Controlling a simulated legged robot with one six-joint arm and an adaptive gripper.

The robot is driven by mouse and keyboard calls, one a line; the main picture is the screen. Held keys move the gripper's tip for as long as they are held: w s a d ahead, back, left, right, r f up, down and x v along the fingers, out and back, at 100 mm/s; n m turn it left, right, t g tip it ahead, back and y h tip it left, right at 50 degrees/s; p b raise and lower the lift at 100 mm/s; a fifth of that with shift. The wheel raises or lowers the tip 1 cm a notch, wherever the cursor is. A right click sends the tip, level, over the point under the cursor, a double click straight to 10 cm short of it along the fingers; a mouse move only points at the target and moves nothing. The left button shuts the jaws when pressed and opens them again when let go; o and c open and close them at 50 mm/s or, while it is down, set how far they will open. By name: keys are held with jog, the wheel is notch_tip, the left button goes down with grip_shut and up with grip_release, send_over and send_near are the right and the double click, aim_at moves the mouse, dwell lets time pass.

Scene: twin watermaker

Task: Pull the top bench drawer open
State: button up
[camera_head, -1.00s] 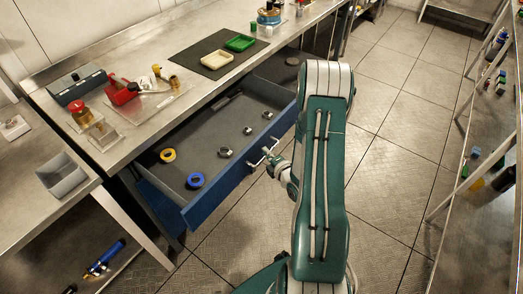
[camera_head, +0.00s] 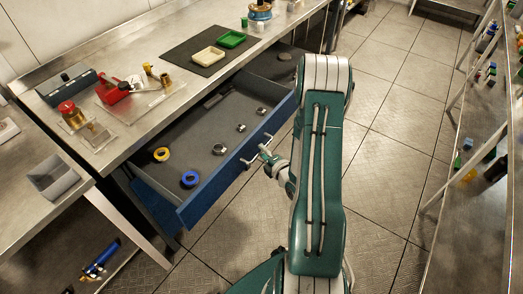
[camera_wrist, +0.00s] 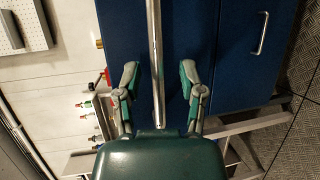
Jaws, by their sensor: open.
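The top bench drawer (camera_head: 225,175) is blue and stands pulled out from under the steel bench top, its grey inside showing. Its metal bar handle (camera_head: 247,162) is on the front face. My gripper (camera_head: 265,156) is at the handle, in front of the drawer. In the wrist view my gripper (camera_wrist: 160,88) is open, one finger on each side of a long metal bar (camera_wrist: 155,50), apparently the handle. Gaps show between the bar and both fingers. Blue drawer front (camera_wrist: 190,30) lies behind. The exact depth of the fingers around the bar is unclear.
The drawer holds a yellow ring (camera_head: 161,154), a blue ring (camera_head: 190,179) and several small metal rings. A second handle (camera_wrist: 262,33) shows on another blue front. The tiled floor (camera_head: 385,150) right of my arm is clear; a shelf rack stands at far right.

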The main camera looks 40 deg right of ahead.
jog(key=s+r, duration=0.1)
jog(key=s, duration=0.9)
jog(key=shift+a+r, duration=0.15)
jog(key=shift+r, duration=0.25)
jog(key=w+r+m+g+h, duration=0.1)
jog(key=w+r+m+g, duration=0.2)
jog(key=w+r+g, duration=0.3)
jog(key=a+r+m+g+h, duration=0.1)
jog(key=a+r+m, duration=0.45)
jog(key=r, duration=0.55)
jog(key=s+a+r+m+g+y, duration=0.2)
jog(key=s+a+r+m+g, duration=0.1)
jog(key=s+a+r+m, duration=0.6)
jog(key=s+a+r, duration=0.3)
jog(key=s+a, duration=0.2)
jog(key=a, duration=0.1)
jog(key=shift+s+a+m+y, duration=0.35)
jog(key=shift+s+y, duration=0.05)
jog(key=shift+w, duration=0.1)
